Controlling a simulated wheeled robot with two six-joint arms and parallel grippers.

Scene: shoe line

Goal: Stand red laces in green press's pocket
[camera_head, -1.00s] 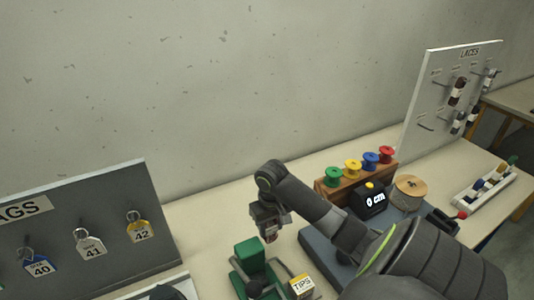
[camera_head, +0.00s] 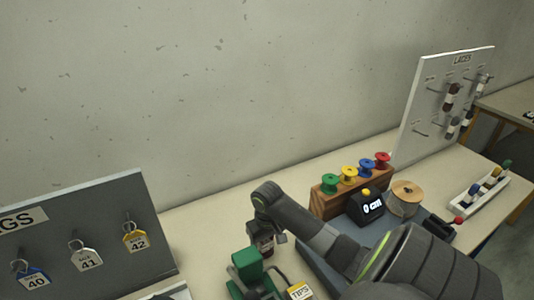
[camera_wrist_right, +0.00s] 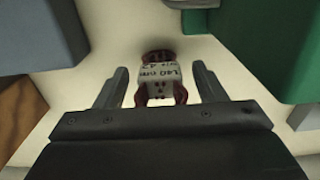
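The red laces (camera_wrist_right: 160,72) are a small dark red bundle with a white printed band, in the right wrist view between the fingers of my right gripper (camera_wrist_right: 160,90). Thin gaps show on both sides, so the fingers look open around it. In the head view my right gripper (camera_head: 263,226) points down just behind the green press (camera_head: 247,264), with the bundle mostly hidden there. The press also shows at the right of the wrist view (camera_wrist_right: 270,45), apart from the bundle. I cannot see its pocket clearly. My left gripper is out of view.
A TIPS box (camera_head: 300,291) stands right of the press. Behind my right arm are a wooden rack (camera_head: 325,205) with coloured spools, a black length counter (camera_head: 368,207) and a round wooden spool (camera_head: 405,198). A LACES board (camera_head: 425,105) and tag board (camera_head: 100,235) flank the bench.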

